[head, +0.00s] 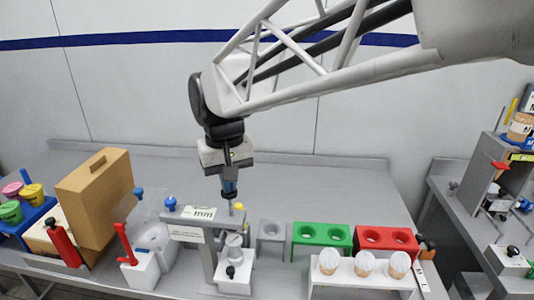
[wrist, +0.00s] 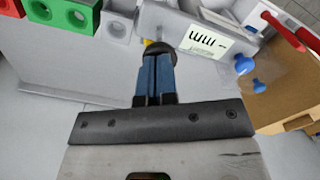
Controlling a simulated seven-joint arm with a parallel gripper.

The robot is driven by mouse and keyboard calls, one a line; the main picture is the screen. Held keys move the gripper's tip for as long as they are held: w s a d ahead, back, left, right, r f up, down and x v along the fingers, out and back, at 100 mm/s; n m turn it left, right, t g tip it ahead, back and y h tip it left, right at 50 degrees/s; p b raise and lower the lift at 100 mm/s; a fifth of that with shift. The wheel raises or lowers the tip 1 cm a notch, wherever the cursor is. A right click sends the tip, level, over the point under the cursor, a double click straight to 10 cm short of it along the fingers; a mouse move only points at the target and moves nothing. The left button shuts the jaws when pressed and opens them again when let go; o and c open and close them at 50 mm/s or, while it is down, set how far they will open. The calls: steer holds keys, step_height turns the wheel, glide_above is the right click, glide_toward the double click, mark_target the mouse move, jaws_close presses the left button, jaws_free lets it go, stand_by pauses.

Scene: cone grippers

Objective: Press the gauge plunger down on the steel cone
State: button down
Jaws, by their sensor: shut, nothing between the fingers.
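The gauge (head: 187,215) is a grey stand with an "mm" display; its display (wrist: 207,40) also shows in the wrist view. A small plunger top (head: 238,207) stands up at the right end of its arm. Below, a grey steel cone (head: 234,241) sits on a white block with a black knob, partly covered by the gauge. My gripper (head: 229,196) points down just above the plunger end of the gauge, its blue fingers shut with nothing between them. In the wrist view my gripper (wrist: 157,50) ends in dark tips close beside the gauge; I cannot tell whether they touch it.
A grey holder (head: 271,231), a green holder (head: 322,228) and a red holder (head: 386,233) stand to the right. A white rack (head: 360,283) holds several cones in front. A red-levered white block (head: 140,272) and a brown case (head: 94,205) stand left. The bench behind is clear.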

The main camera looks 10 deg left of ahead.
step_height(320, 180, up, 9)
steer(key=shift+f, duration=0.2)
stand_by(1.1)
steer(key=s+d+f+m+t, duration=0.1)
steer(key=s+d+f+m, duration=0.15)
steer(key=d, duration=0.65)
steer(key=s+d+f+m, duration=0.1)
steer(key=d+f, duration=0.2)
steer(key=d, duration=0.7)
steer(key=s+d+f+m+t, duration=0.1)
steer(key=s+d+f+m, duration=0.1)
steer(key=s+d+f, duration=0.7)
steer(key=s+d, duration=0.1)
steer(key=d, duration=0.3)
steer(key=shift+s+d+f+m+t, duration=0.15)
steer(key=shift+s+d+m+t, duration=0.1)
steer(key=shift+m+t, duration=0.1)
steer(key=shift+a, duration=0.1)
